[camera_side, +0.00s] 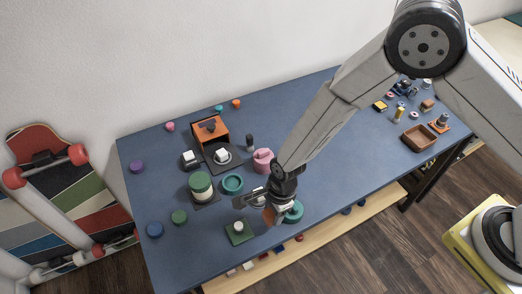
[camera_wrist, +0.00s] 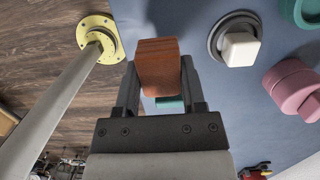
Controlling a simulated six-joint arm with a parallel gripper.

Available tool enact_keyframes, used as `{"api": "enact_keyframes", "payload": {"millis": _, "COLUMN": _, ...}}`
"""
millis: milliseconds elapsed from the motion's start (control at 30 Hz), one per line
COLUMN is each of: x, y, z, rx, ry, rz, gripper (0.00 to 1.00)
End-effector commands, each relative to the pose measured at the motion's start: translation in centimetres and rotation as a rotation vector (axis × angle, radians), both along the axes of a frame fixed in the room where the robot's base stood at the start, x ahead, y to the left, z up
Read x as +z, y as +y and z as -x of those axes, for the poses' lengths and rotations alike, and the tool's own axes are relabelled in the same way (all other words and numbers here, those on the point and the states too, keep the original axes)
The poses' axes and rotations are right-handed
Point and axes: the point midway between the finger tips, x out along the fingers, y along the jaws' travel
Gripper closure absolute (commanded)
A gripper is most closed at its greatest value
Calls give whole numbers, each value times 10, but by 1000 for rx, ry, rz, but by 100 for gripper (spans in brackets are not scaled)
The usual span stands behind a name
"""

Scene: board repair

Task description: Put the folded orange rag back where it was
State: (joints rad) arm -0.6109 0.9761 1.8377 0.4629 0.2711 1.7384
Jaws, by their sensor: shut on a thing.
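In the side view my gripper (camera_side: 260,203) is over the front part of the blue table, and the rag (camera_side: 269,216) shows partly below the jaws. Whether the rag touches anything below cannot be told. A teal round piece (camera_side: 293,212) is close beside it, partly hidden by the gripper.
A green square base with a white knob (camera_side: 238,230) stands front left of the gripper. A pink pot (camera_side: 263,160), a teal ring (camera_side: 232,184) and a green-and-white cylinder (camera_side: 200,186) stand behind. An orange open box (camera_side: 209,130) is farther back. The table's right middle is clear.

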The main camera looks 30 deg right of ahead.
Motion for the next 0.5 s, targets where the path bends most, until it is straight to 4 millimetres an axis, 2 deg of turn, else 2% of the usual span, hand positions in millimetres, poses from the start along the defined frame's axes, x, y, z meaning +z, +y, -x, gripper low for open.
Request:
{"api": "enact_keyframes", "payload": {"millis": 267, "x": -2, "y": 1, "z": -2, "rx": 0, "ry": -1, "rz": -1, "gripper": 95}}
{"api": "enact_keyframes", "payload": {"millis": 500, "x": -20, "y": 3, "z": -5, "rx": 0, "ry": 2, "rz": 1, "gripper": 95}}
